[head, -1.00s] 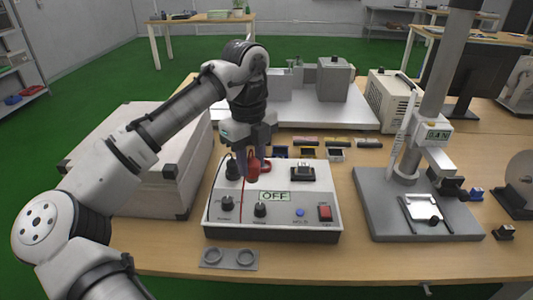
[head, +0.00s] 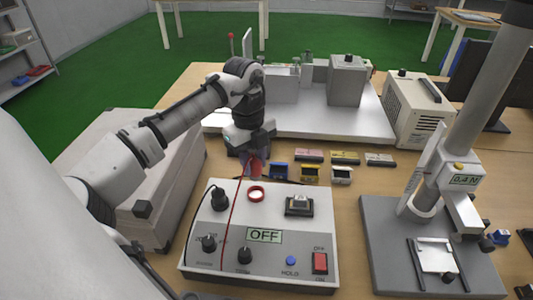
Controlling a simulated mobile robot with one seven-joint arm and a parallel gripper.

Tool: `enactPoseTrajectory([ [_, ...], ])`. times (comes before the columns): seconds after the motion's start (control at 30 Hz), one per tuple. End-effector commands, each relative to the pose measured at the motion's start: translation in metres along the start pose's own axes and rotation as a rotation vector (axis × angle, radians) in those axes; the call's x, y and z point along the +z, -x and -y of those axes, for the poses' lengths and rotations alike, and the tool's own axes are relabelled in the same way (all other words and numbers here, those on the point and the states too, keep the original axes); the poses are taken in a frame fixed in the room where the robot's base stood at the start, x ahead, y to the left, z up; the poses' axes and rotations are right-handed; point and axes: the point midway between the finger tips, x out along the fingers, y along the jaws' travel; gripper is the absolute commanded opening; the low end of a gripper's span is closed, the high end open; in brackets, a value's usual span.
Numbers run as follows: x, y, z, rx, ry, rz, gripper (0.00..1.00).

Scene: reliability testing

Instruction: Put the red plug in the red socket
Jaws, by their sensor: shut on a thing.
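My gripper (head: 254,170) is shut on the red plug (head: 256,164), mostly hidden between the fingers, with a thin red cable hanging from it. The red socket (head: 256,194) is a round red ring with a pale centre on top of the grey-white tester box (head: 225,268). The gripper and plug appear just behind the socket in the picture, apart from it; their height above the box is hard to tell. The socket shows empty.
A black plug (head: 218,200) with a black cable stands left of the socket. A dark square fixture (head: 299,206) is to its right. The display (head: 264,235) reads OFF. Small coloured boxes (head: 310,172) lie behind. A force-test stand (head: 430,225) is at right, a large grey case (head: 178,205) at left.

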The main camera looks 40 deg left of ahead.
Motion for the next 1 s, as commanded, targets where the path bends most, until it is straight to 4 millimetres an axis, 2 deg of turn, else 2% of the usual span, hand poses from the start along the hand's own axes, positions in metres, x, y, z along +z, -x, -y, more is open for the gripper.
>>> enactPoseTrajectory([
  [0.27,0.004,-0.009,-0.004,0.000,0.005,-0.001,0.07],
  [0.73,0.008,-0.054,-0.004,0.000,0.006,-0.001,0.07],
  [1.0,0.008,-0.059,-0.003,-0.001,0.006,0.000,0.07],
])
